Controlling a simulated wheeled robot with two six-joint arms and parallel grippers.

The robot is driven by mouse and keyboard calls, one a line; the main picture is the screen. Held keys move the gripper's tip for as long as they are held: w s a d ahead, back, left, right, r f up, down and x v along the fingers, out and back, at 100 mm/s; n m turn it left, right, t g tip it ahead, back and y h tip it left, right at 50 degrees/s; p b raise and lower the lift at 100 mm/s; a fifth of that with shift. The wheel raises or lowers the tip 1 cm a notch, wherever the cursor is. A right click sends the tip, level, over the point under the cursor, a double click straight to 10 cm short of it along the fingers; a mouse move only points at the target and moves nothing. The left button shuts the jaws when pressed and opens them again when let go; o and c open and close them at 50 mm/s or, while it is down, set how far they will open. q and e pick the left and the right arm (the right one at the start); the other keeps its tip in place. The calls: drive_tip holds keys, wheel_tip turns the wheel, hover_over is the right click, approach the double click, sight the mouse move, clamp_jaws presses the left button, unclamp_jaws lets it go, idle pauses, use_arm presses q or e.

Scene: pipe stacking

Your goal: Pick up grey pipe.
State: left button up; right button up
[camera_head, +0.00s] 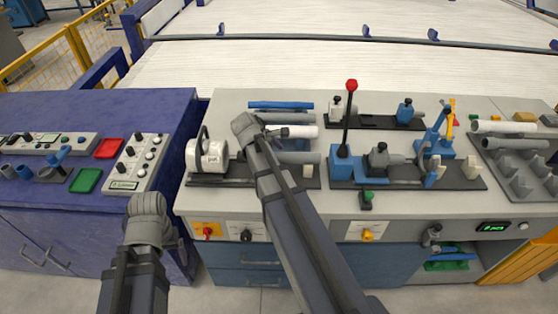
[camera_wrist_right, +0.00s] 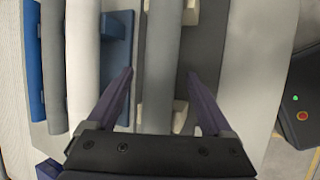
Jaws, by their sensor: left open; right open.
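A grey pipe (camera_wrist_right: 160,60) lies between the spread fingers of my right gripper (camera_wrist_right: 160,80) in the right wrist view. The fingers are open and apart from it. The pipe rests on cream supports on a dark base plate. In the head view, this grey pipe (camera_head: 303,158) lies at the front of the pipe group, partly behind my right arm. A second grey pipe (camera_wrist_right: 55,60) lies between a blue pipe (camera_wrist_right: 33,60) and a white pipe (camera_wrist_right: 82,50). My left arm's end is low at the left, off the grey bench; its fingers are hardly distinguishable.
A white chuck-like machine (camera_head: 207,155) stands left of the pipes. A red-knobbed lever (camera_head: 351,88) and blue fixtures stand to the right. A blue control bench (camera_head: 110,115) is at left.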

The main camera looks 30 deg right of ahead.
sight(278, 155)
drive_tip(key=shift+c, duration=0.4)
clamp_jaws()
drive_tip(key=shift+r, duration=0.1)
wheel_tip(278, 155, up, 10)
drive_tip(key=p, duration=1)
